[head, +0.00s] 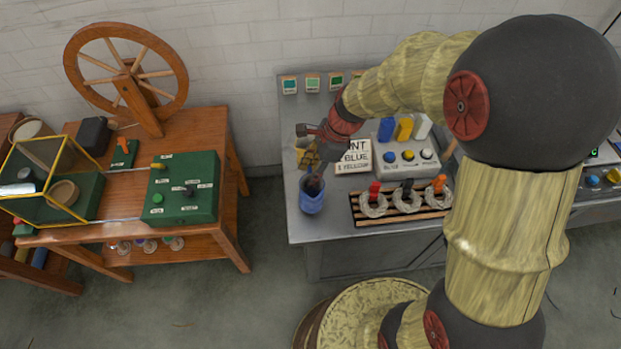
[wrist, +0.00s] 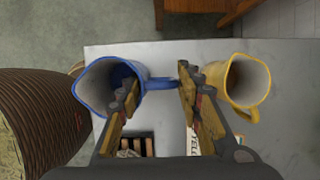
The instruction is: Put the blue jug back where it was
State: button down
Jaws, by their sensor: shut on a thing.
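The blue jug (head: 312,198) is at the left front of the grey counter in the head view. In the wrist view the blue jug (wrist: 97,87) is at the left, its open mouth facing the camera and its handle reaching right between my fingers. My gripper (wrist: 158,80) is shut on the jug's handle; in the head view my gripper (head: 314,178) is just above the jug and partly covers it. I cannot tell whether the jug's base touches the counter. A yellow jug (wrist: 246,82) stands right of my fingers in the wrist view.
A sign (head: 353,157) reading BLUE & YELLOW stands on the counter (head: 335,232). A slatted rack (head: 391,213) with three grey skeins lies right of the jug. Behind it is a panel (head: 410,168) with coloured knobs. A wooden table (head: 110,228) stands left across a floor gap.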

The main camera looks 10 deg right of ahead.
jog(key=shift+f+b, duration=0.7)
jog(key=shift+f, duration=0.75)
jog(key=shift+f, duration=0.15)
jog(key=c, duration=1.2)
grip_release()
jog(key=shift+c, duration=0.2)
jog(key=p+v, duration=0.5)
jog(key=v, duration=0.7)
jog(key=s+d+r+n+t+h, duration=0.1)
jog(key=s+d+r+n, duration=0.1)
jog(key=s+r+n, duration=0.3)
jog(key=s+d+r+n+t+h, duration=0.1)
jog(key=s+d+r+n+t, duration=0.1)
jog(key=s+r+n, duration=0.4)
jog(key=s+d+r+n+t+h, duration=0.2)
jog(key=s+d+r+n, duration=0.1)
jog(key=s+r+n, duration=0.2)
jog(key=shift+s+d+r+n, duration=0.15)
jog(key=shift+s+n, duration=0.1)
jog(key=shift+n, duration=0.35)
jog(key=shift+s+d+n, duration=0.15)
jog(key=shift+s+n, duration=0.1)
jog(key=shift+n, duration=0.35)
